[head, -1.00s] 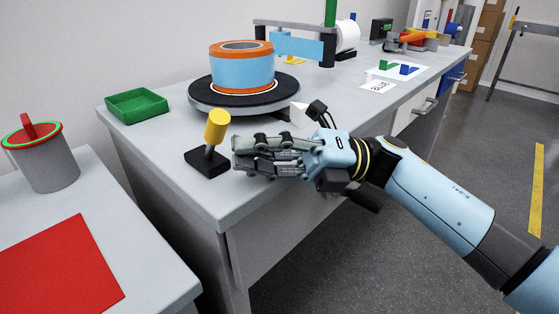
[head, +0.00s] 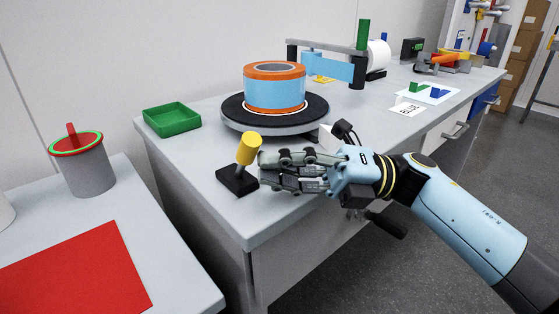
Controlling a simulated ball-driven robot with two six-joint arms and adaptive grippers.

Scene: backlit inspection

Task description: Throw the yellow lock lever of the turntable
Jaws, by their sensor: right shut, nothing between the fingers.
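The yellow lock lever (head: 248,149) stands on a small black base (head: 237,181) near the bench's front left corner, its yellow top tilted to the right. The round dark turntable (head: 236,112) is behind it, carrying a blue cylinder with orange rims (head: 274,88). My right gripper (head: 262,168) is shut and empty, with its fingertips close to the right side of the lever. I cannot tell whether they touch it. My left gripper is not in view.
A green tray (head: 172,119) sits left of the turntable. A grey can with a red and green lid (head: 90,172) and a red sheet (head: 75,275) are on the nearer left table. A white printed card (head: 407,109) lies at the right.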

